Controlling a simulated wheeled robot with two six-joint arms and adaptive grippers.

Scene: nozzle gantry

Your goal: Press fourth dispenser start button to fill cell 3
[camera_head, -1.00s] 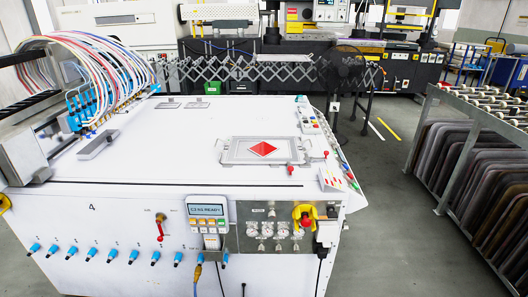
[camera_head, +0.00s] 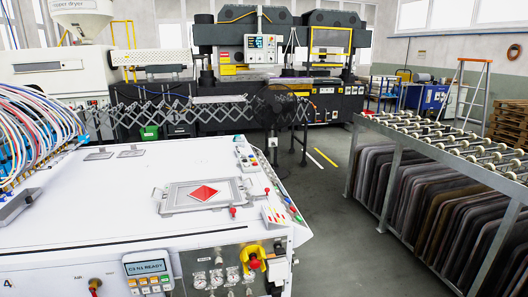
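The white dispensing machine (camera_head: 110,205) fills the lower left, with colored hoses (camera_head: 35,125) running to its blue nozzles at the left edge. On its front a small control panel (camera_head: 148,275) has a display that seems to read "C3 N1 READY", with a row of small colored buttons under it, partly near the bottom edge. I cannot tell which button is the fourth dispenser's start. Neither of my grippers is in view.
A roller rack (camera_head: 440,145) holding dark panels stands at the right. A black fan (camera_head: 278,105) and an expanding barrier (camera_head: 170,112) stand behind the machine. Gray floor (camera_head: 325,205) is open between machine and rack. Gauges and a yellow-red switch (camera_head: 254,262) sit right of the panel.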

